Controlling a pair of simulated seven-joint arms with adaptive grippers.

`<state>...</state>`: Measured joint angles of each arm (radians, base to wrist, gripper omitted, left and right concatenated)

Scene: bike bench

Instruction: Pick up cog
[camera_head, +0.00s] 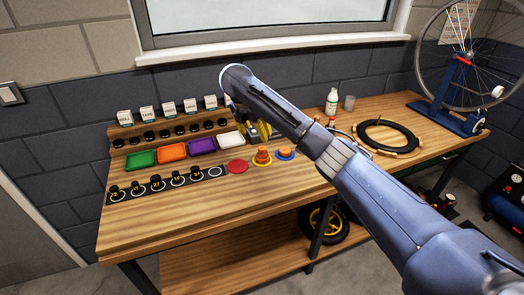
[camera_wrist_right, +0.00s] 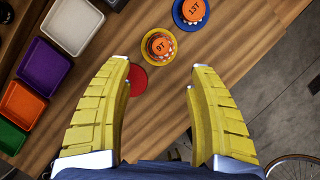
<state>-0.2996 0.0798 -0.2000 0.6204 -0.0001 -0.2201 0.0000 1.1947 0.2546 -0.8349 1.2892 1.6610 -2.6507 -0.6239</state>
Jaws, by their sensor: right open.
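An orange cog marked 9T (camera_wrist_right: 159,46) sits on a yellow dish (camera_wrist_right: 147,57). An orange cog marked 13T (camera_wrist_right: 193,10) sits on a blue dish (camera_wrist_right: 204,22). In the head view, the 9T cog (camera_head: 262,155) and the 13T cog (camera_head: 285,152) stand on the bench right of a red disc (camera_head: 237,167). My right gripper (camera_head: 256,131) is open and empty above the bench, near these dishes. In the right wrist view, its yellow fingers (camera_wrist_right: 160,68) are spread, with the 9T cog ahead between the tips. The left finger partly covers the red disc (camera_wrist_right: 138,81).
Green (camera_head: 141,160), orange (camera_head: 172,152), purple (camera_head: 202,146) and white (camera_head: 230,141) trays stand left of the cogs. A black strip (camera_head: 130,191) holds several dark numbered pieces. A black ring (camera_head: 390,136), a bottle (camera_head: 332,101) and a wheel stand (camera_head: 452,105) are on the right. The front left bench is clear.

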